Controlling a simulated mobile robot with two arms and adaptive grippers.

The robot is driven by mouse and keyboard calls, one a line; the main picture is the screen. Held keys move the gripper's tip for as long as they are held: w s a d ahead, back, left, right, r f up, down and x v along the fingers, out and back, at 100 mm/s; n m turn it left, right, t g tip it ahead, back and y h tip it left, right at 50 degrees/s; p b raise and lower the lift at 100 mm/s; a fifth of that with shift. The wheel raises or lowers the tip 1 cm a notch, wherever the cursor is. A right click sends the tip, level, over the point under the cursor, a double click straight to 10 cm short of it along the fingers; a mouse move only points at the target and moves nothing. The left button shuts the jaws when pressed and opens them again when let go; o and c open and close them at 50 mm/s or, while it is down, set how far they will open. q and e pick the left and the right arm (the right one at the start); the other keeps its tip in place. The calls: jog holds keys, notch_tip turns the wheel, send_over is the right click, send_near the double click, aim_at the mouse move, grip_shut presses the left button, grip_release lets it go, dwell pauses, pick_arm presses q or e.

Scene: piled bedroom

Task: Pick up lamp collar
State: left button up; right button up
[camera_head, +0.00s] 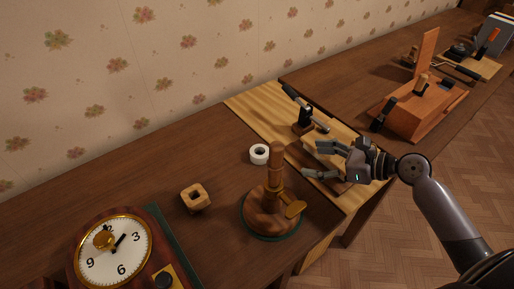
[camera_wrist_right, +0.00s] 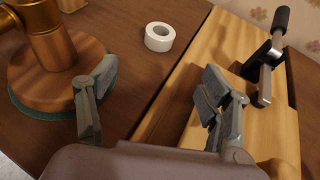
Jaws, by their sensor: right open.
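A turned wooden lamp stand (camera_head: 270,216) with a green-edged round base stands near the table's front edge. In the right wrist view, the brass part (camera_wrist_right: 52,48) and wooden base (camera_wrist_right: 72,72) are at the upper left, partly cut off. My right gripper (camera_head: 318,160) is open and empty, to the right of the stand and apart from it. Its fingers also show in the right wrist view (camera_wrist_right: 152,88). My left gripper is out of view.
A white tape roll (camera_head: 259,154) lies behind the stand. A square wooden ring (camera_head: 195,198) and a clock (camera_head: 113,250) are to the left. A clamp-like tool (camera_head: 306,112) lies on a light board (camera_head: 255,101). A wooden box (camera_head: 425,110) stands farther right.

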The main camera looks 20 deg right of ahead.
send_near(254, 151)
jog(key=shift+w+a+f, duration=0.2)
jog(key=shift+w+f, duration=0.05)
jog(key=shift+f, duration=0.15)
jog(key=shift+w+a+f, duration=0.2)
jog(key=shift+w+a, duration=0.1)
jog(key=shift+w, duration=0.05)
jog(key=x, duration=0.5)
jog(key=shift+d+r, duration=0.1)
jog(key=shift+r, duration=0.05)
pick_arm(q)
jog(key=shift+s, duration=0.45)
pick_arm(e)
jog(key=shift+c, duration=0.3)
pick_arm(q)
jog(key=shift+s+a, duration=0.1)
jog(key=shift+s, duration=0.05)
pick_arm(e)
jog(key=c, duration=1.2)
